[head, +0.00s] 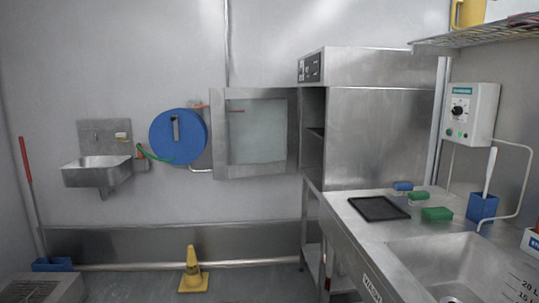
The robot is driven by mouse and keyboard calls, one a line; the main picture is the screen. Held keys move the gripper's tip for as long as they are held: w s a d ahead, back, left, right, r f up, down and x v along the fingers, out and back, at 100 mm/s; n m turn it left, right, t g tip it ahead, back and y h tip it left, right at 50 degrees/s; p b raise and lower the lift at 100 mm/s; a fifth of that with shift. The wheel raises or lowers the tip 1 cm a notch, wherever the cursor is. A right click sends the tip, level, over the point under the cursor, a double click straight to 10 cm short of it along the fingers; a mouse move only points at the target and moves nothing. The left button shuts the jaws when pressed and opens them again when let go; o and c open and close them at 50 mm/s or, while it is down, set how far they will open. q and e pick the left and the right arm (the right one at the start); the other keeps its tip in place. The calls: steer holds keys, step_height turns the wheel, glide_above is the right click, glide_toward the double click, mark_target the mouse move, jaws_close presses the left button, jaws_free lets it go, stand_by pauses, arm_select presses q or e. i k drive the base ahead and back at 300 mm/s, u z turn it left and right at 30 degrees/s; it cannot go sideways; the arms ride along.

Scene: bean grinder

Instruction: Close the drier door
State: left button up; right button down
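The drier (380,125) is a steel cabinet on legs at the right of centre in the head view. Its door (256,132), a steel frame around a pale glass pane, stands wide open to the left of the cabinet. The door is hinged near the cabinet's front edge, and a dark opening (314,118) with a shelf shows beside it. Neither of my grippers is in view.
A steel counter with a sink (455,262) fills the lower right, holding a black tray (379,208). A yellow cone (193,270) stands on the floor. A hand basin (97,171) and blue hose reel (178,136) hang on the back wall. Floor left of the counter looks mostly clear.

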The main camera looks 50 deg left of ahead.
mark_target(217, 95)
steer(key=u, duration=2)
steer(key=i, duration=3.7)
steer(key=z, duration=0.7)
